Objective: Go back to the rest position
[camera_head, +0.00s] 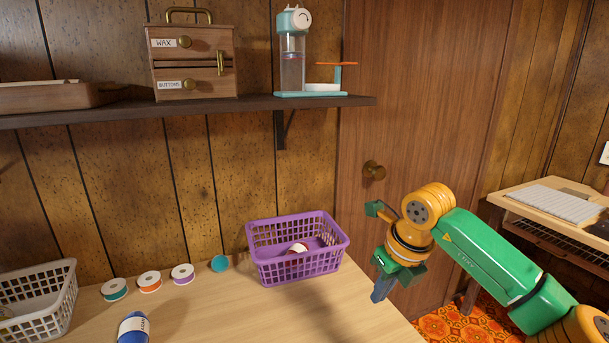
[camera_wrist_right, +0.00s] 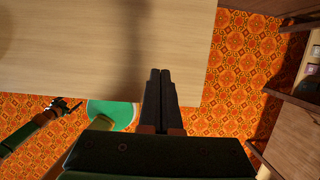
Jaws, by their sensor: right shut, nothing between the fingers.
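My right gripper (camera_head: 383,289) hangs at the right end of the table in the head view, fingers pointing down. In the right wrist view its two dark fingers (camera_wrist_right: 160,75) are together with nothing between them, over the table's edge and the patterned floor. My left gripper is outside the head view. A small gripper-like end (camera_wrist_right: 68,106) of my other green arm shows at the left of the right wrist view, too small to tell its state.
A shelf (camera_head: 200,108) runs above. The table's middle is clear.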

